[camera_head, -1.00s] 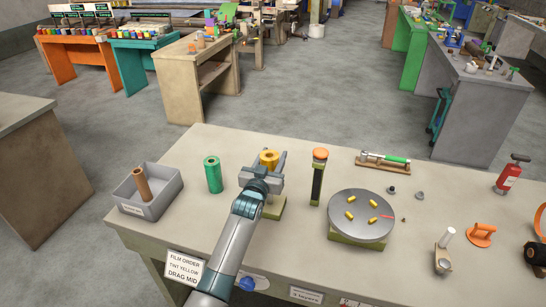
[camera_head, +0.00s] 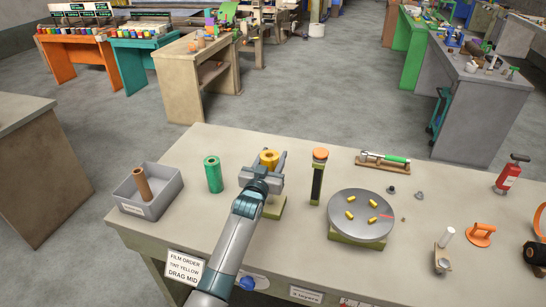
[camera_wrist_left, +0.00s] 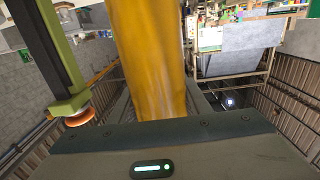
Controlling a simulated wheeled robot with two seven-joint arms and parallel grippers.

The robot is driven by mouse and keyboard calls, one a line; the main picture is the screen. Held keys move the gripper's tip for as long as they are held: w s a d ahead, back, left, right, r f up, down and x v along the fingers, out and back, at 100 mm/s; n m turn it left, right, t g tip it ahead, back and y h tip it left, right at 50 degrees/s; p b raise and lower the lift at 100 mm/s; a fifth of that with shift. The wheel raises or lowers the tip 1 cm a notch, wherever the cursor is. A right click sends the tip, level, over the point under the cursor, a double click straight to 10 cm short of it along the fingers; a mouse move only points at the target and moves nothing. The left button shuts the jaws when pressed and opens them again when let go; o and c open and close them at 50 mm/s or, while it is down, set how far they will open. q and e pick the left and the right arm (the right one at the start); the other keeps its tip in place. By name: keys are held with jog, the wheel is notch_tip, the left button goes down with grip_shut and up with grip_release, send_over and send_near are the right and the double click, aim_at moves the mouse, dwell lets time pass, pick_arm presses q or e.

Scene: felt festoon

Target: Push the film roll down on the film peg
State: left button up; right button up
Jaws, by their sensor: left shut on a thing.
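My left gripper (camera_head: 268,166) is shut on a yellow film roll (camera_head: 269,157), which stands upright between the fingers. The yellow roll also fills the middle of the left wrist view (camera_wrist_left: 152,60). A green base (camera_head: 275,207) shows below and in front of the gripper. The film peg itself is hidden by the roll, gripper and wrist, so I cannot tell how far down the roll sits. My right gripper is not in view.
A green roll (camera_head: 213,174) stands to the left, beside a grey bin (camera_head: 158,207) holding a brown roll (camera_head: 142,184). A dark post with an orange top (camera_head: 320,155) stands close on the right. A round grey disc (camera_head: 361,229) with several yellow pieces lies further right.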

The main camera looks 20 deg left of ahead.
pick_arm(q)
jog(key=shift+f, duration=0.2)
dwell(0.4)
jog(key=shift+f+b, duration=1.15)
jog(key=shift+f, duration=0.2)
jog(key=shift+f+b, duration=1.5)
jog(key=shift+f, duration=0.55)
jog(key=o, duration=1.3)
jog(key=shift+s, duration=0.2)
jog(key=s+b, duration=0.3)
jog(key=s, duration=1.4)
jog(key=shift+a+b, duration=0.15)
jog(key=shift+b, duration=0.25)
jog(key=shift+s, duration=0.15)
